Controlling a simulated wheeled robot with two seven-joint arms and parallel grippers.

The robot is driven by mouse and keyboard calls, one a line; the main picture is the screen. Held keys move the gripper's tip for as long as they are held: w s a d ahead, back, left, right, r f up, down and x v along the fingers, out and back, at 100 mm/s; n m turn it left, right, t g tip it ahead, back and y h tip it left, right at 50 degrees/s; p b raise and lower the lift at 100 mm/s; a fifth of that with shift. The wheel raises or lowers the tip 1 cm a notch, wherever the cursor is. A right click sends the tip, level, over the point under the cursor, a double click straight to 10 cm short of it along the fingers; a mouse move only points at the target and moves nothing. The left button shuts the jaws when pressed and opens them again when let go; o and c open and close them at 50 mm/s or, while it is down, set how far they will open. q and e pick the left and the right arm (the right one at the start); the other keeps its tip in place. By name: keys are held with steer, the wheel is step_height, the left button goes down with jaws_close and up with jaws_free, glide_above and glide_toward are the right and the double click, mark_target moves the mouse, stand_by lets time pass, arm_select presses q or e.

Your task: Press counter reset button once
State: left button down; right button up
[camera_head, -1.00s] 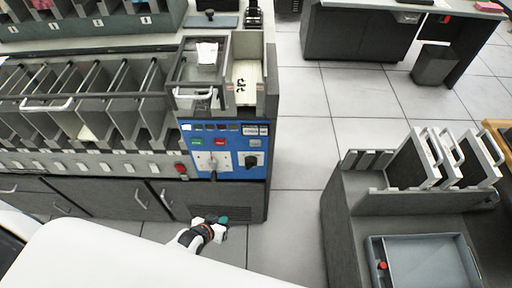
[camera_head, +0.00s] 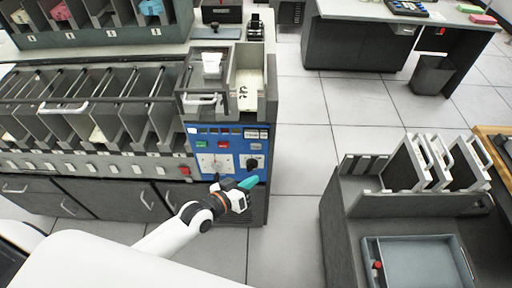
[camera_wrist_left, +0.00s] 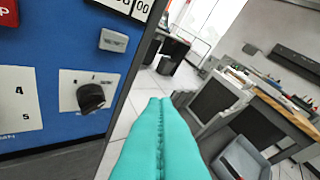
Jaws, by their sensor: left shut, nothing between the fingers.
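The blue control panel (camera_head: 208,136) is on the front of the grey card machine. A small grey button (camera_head: 255,145) sits on its right side, under the counter display (camera_head: 257,133) and above a black knob (camera_head: 252,162). In the left wrist view the grey button (camera_wrist_left: 113,40) has a label too blurred to read, with the counter display (camera_wrist_left: 125,6) above and the black knob (camera_wrist_left: 91,96) below. My left gripper (camera_head: 250,182) is shut and empty, its teal fingers below and in front of the panel, apart from the button. The fingers also show in the left wrist view (camera_wrist_left: 159,103).
A red button (camera_head: 223,144) and a green button (camera_head: 199,146) are on the same panel, left of the grey button. A grey desk with a shallow tray (camera_head: 420,262) stands at the right. Open tiled floor lies between it and the machine.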

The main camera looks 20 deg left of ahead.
mark_target(256, 146)
arm_select(q)
steer(key=w+a+b, duration=0.2)
steer(key=w+b, duration=0.2)
steer(key=w, duration=0.4)
steer(key=shift+w+a+b, duration=0.25)
steer(key=shift+b, duration=0.1)
stand_by(1.9)
steer(key=shift+w+a, duration=0.1)
steer(key=shift+w, duration=0.3)
